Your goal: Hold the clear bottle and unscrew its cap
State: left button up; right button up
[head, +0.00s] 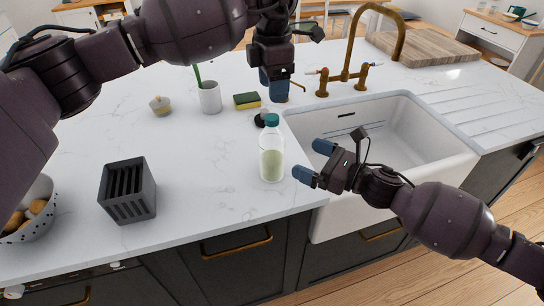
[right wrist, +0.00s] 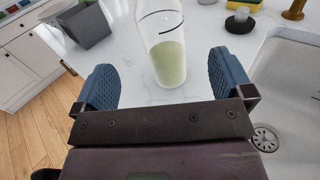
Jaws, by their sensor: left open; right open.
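The clear bottle (head: 271,158) stands upright on the white counter near the sink's left edge. It holds pale green liquid and has a teal cap (head: 271,120) on top. My right gripper (head: 312,161) is open, just right of the bottle and apart from it. In the right wrist view the bottle (right wrist: 165,50) stands ahead, between and beyond the two blue fingers (right wrist: 160,85); its cap is out of that picture. My left gripper (head: 277,86) is open above the counter, behind and above the bottle, pointing down, and holds nothing.
The white sink (head: 400,130) with a brass faucet (head: 350,60) lies to the right. A sponge (head: 247,101), a white vase (head: 210,97) and a small lidded pot (head: 160,105) stand behind.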

aim_at(272, 143)
pick_arm(q)
jog(key=shift+w+a+r, duration=0.15)
jog(key=shift+a, duration=0.05)
pick_arm(e)
jog(key=x, duration=1)
jog(key=shift+w+a, duration=0.2)
jog(key=shift+a, duration=0.1)
